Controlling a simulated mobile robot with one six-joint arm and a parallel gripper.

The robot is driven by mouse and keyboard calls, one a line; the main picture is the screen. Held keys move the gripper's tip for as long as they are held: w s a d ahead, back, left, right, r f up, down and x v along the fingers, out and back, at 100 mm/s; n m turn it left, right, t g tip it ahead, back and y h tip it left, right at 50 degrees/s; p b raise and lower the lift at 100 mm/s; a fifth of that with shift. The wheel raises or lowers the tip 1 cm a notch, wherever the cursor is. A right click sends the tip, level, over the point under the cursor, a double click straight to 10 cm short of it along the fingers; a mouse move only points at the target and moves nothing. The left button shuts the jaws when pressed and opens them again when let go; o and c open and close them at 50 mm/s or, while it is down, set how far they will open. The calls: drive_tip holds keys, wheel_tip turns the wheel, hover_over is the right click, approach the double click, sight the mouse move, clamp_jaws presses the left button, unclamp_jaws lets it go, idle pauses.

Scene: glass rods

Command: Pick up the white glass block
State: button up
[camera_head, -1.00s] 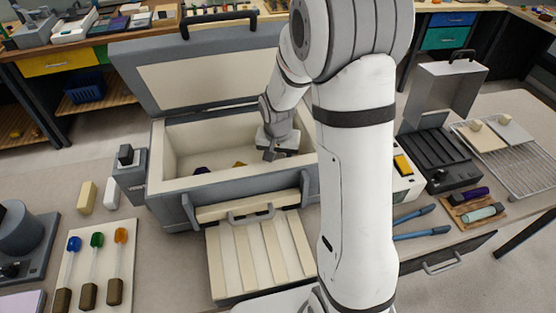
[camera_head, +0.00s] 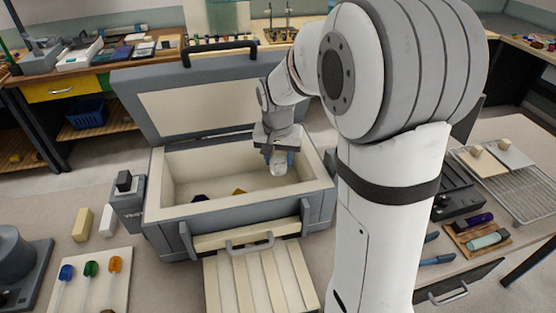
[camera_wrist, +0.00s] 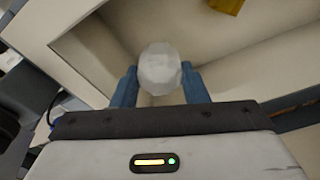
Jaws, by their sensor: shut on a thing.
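The white glass block (camera_head: 278,164) is a pale, faceted lump held under my gripper (camera_head: 279,160), inside the open grey box (camera_head: 163,205) with cream walls. In the wrist view the block (camera_wrist: 160,69) sits between the two blue fingertips of my gripper (camera_wrist: 160,84), which are shut on it. The block appears to be above the box floor, though the exact gap is hard to tell. The far side of the block is hidden.
A yellow piece (camera_head: 239,191) and a dark purple piece (camera_head: 200,197) lie on the box floor. The box's lid (camera_head: 200,98) stands open behind. A board with glass rods (camera_head: 90,285) lies at lower left.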

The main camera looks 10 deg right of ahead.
sight(279, 159)
wheel_tip(279, 159, up, 8)
drive_tip(key=p, duration=0.5)
drive_tip(key=shift+r, duration=0.1)
drive_tip(key=shift+s, duration=0.1)
drive_tip(key=s+b, duration=0.2)
drive_tip(key=s, duration=1.3)
drive_tip(key=shift+s, duration=0.4)
drive_tip(key=shift+f, duration=0.2)
